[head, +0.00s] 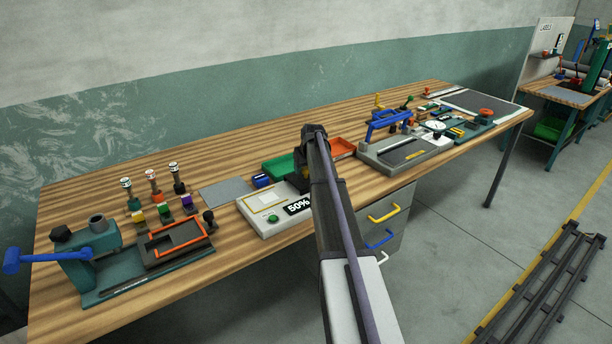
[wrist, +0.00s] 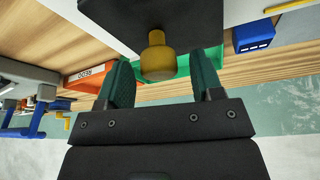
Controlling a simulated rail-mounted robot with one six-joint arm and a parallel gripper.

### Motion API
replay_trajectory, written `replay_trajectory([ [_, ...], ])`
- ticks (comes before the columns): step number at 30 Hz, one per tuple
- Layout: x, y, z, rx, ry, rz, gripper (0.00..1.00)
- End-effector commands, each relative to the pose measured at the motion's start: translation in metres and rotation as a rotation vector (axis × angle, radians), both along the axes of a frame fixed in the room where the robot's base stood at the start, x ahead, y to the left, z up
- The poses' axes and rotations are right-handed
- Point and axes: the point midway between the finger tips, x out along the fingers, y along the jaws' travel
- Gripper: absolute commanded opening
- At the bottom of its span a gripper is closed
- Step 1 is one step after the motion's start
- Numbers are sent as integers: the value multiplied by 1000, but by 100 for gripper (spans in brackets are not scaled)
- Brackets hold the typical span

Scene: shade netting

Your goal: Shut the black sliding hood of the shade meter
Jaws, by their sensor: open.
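The black hood (head: 296,182) stands at the right of this window, partly hidden by my arm. In the wrist view the hood (wrist: 130,14) fills the top middle, with a brass-yellow knob (wrist: 157,57) on it. My gripper (wrist: 164,62) is open, its teal fingers on either side of the knob with gaps visible. My arm hides the gripper in the head view.
A green tray (head: 279,166) and an orange tray (head: 342,147) lie behind the meter. A blue block (head: 262,180) and a grey sheet (head: 224,192) are close by. A clamp fixture (head: 90,262) stands left; another instrument (head: 405,155) stands right.

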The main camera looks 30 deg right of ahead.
Motion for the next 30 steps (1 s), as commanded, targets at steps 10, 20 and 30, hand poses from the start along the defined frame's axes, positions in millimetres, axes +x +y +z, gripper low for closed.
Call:
replay_trajectory([
  [10, 0, 0, 2, 0, 0, 0, 43],
  [20, 0, 0, 2, 0, 0, 0, 12],
  [30, -4, -2, 2, 0, 0, -8, 0],
])
